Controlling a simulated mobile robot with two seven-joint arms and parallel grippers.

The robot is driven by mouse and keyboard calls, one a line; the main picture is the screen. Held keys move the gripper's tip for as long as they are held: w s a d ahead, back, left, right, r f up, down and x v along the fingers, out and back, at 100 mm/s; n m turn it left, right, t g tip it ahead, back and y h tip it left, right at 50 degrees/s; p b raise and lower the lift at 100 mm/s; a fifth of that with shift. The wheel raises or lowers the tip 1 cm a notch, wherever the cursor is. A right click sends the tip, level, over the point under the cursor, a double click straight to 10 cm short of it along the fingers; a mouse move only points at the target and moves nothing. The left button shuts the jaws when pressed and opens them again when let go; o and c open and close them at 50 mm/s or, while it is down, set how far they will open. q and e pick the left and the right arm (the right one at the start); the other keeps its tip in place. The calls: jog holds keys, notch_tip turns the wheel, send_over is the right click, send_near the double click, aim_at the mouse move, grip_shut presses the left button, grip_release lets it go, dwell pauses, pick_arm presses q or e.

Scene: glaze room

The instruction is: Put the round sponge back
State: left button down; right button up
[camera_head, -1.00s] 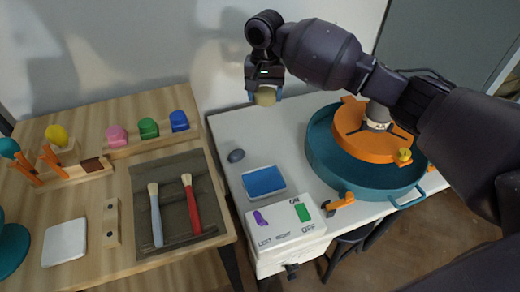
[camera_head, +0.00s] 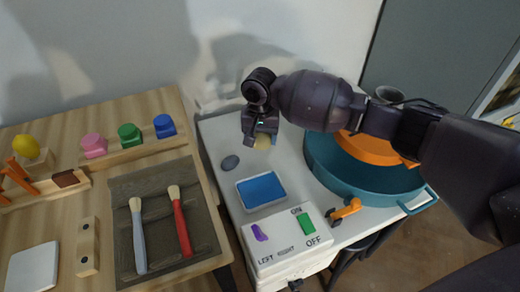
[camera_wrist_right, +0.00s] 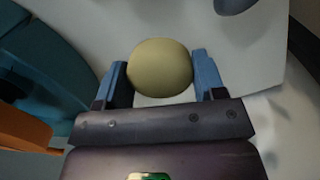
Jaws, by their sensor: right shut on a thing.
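A pale yellow round sponge (camera_head: 263,141) is in my right gripper (camera_head: 262,138), above the white table. In the right wrist view the sponge (camera_wrist_right: 160,68) sits between the two blue fingers of my right gripper (camera_wrist_right: 162,75), which are shut on it from both sides. The gripper hangs behind a white-rimmed tray with a blue inside (camera_head: 262,190) and to the right of a small grey oval (camera_head: 230,162). How high the sponge is above the table is hard to tell. My left gripper is not in view.
A teal basin (camera_head: 345,178) with an orange disc stands right of the tray. A white switch box (camera_head: 287,240) is in front. The wooden table at left holds a yellow egg-shaped piece (camera_head: 26,147), coloured knobs and two brushes (camera_head: 181,222).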

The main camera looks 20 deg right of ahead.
aim_at(261, 157)
notch_tip(261, 157, down, 5)
jog(key=shift+r+b, duration=0.1)
jog(key=shift+b, duration=0.6)
jog(key=shift+f, duration=0.4)
jog(key=shift+r, duration=0.2)
jog(key=shift+f, duration=0.15)
jog(key=o, duration=0.8)
jog(key=shift+c, duration=0.2)
jog(key=shift+o, duration=0.4)
